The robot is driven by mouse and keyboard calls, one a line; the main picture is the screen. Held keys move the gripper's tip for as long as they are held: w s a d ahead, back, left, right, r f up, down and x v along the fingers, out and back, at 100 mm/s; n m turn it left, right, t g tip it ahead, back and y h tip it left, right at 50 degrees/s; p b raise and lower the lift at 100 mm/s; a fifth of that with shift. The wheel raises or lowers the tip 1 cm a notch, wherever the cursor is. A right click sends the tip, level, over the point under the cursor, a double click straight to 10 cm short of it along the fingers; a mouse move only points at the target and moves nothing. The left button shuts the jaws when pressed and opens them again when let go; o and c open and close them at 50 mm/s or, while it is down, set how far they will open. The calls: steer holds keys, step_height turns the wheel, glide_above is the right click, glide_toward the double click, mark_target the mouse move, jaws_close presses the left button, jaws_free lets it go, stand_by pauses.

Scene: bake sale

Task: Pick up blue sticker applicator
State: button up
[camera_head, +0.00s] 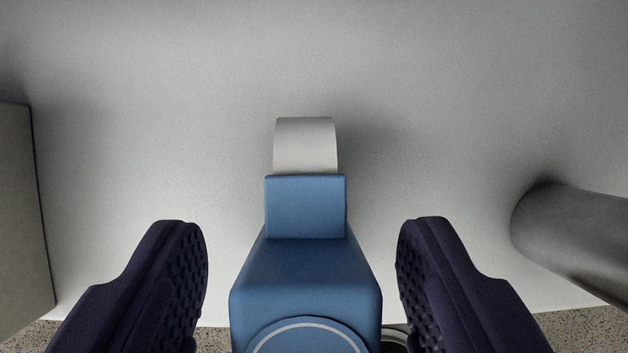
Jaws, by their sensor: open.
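The blue sticker applicator (305,268) is in the lower middle of the view, on or just above a pale grey-white surface. It has a blue body with a round, white-ringed disc at the bottom edge, and a pale curved strip (305,145) at its far end. My gripper (302,235) is open, with one dark purple finger on each side of the applicator. A gap shows between each finger and the blue body. The near end of the applicator is cut off by the bottom of the view.
A grey cylinder (580,235) stands out at the right, close to my right finger. A grey-beige box-like block (20,210) is at the left edge. A small dark round thing (395,340) shows partly beside the applicator. The pale surface (300,60) beyond is clear. Speckled ground (580,330) shows at the bottom.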

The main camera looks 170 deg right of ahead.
mark_target(307, 242)
steer(key=b+x, duration=0.1)
steer(key=x, duration=0.2)
steer(key=shift+f, duration=0.1)
steer(key=c, duration=1.1)
steer(key=shift+c, duration=0.2)
steer(key=shift+r+p, duration=0.5)
steer(key=shift+r, duration=0.2)
steer(key=r, duration=0.1)
steer(key=p, duration=0.1)
steer(key=s+r, duration=0.1)
steer(key=shift+d+r, duration=0.3)
steer(key=s+d+r+p, duration=0.1)
steer(key=s+d+p, duration=0.3)
steer(key=s, duration=0.9)
steer(key=d, duration=0.3)
steer(key=shift+d, duration=0.3)
